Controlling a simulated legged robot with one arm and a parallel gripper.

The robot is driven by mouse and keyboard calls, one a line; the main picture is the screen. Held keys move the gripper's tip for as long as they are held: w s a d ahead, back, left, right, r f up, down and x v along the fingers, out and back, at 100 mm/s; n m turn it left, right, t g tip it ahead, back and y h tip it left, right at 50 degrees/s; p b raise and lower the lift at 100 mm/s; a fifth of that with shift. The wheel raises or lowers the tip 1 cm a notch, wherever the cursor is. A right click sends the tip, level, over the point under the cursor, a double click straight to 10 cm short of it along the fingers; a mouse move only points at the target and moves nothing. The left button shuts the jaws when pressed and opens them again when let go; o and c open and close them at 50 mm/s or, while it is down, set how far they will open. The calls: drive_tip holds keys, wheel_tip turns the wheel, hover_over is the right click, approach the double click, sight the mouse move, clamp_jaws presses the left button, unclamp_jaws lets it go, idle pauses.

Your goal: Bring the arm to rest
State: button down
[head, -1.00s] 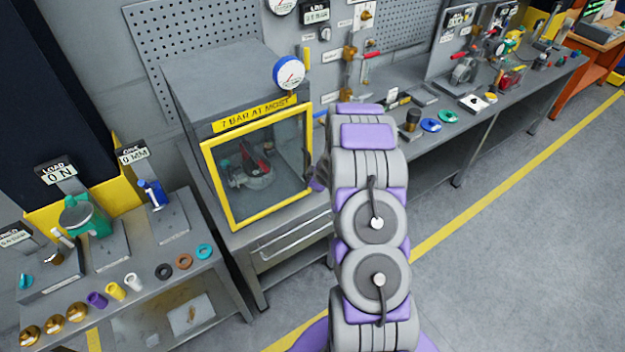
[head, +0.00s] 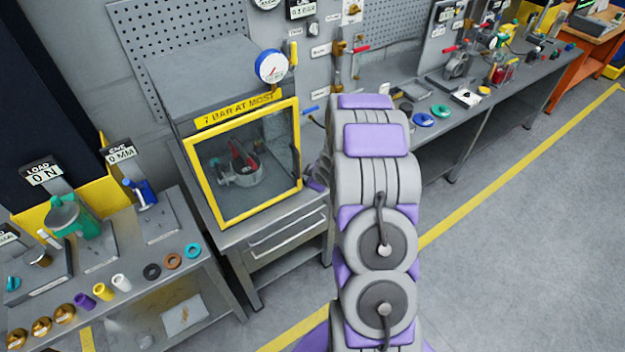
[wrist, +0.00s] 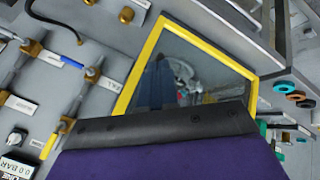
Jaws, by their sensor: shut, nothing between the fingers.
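My arm (head: 372,180) rises in front of me in the head view, bent, with its upper links toward the bench. My gripper (wrist: 152,124) shows in the wrist view as a dark bar with a purple body across the bottom; it is shut and empty. In the head view the arm hides most of its far end, and only a small purple and grey part shows beside the cabinet. The cabinet (head: 247,112) has a yellow-framed window, seen tilted in the wrist view, with a valve actuator (head: 240,168) behind the glass. The gripper appears apart from the window.
A low bench (head: 180,240) at the left holds colored rings, sleeves and brass parts. A long grey bench (head: 500,90) runs away to the right with valves and fittings. A blue gauge (head: 271,67) stands on the cabinet. The floor (head: 530,230) at the right is clear.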

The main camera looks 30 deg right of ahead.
drive_tip(key=shift+s+d+r, duration=1.25)
drive_tip(key=shift+s+r, duration=0.6)
drive_tip(key=shift+r, duration=0.5)
drive_tip(key=s+a+r+m+g+h+b, duration=0.1)
drive_tip(key=s+a+r+m+g+b, duration=0.2)
drive_tip(key=s+a+b, duration=0.65)
drive_tip(key=s+a+f+m+g+y+b, duration=0.1)
drive_tip(key=s+a+b, duration=0.4)
drive_tip(key=s+a, duration=0.5)
drive_tip(key=s+a+f+m+g+y+b, duration=0.1)
drive_tip(key=s+a+m+g+b, duration=0.2)
drive_tip(key=s+a, duration=0.6)
drive_tip(key=s+g+b, duration=0.2)
drive_tip(key=s, duration=0.6)
drive_tip(key=shift+s+a, duration=0.3)
drive_tip(key=shift+a, duration=0.1)
drive_tip(key=shift+a, duration=0.3)
drive_tip(key=shift+d, duration=0.2)
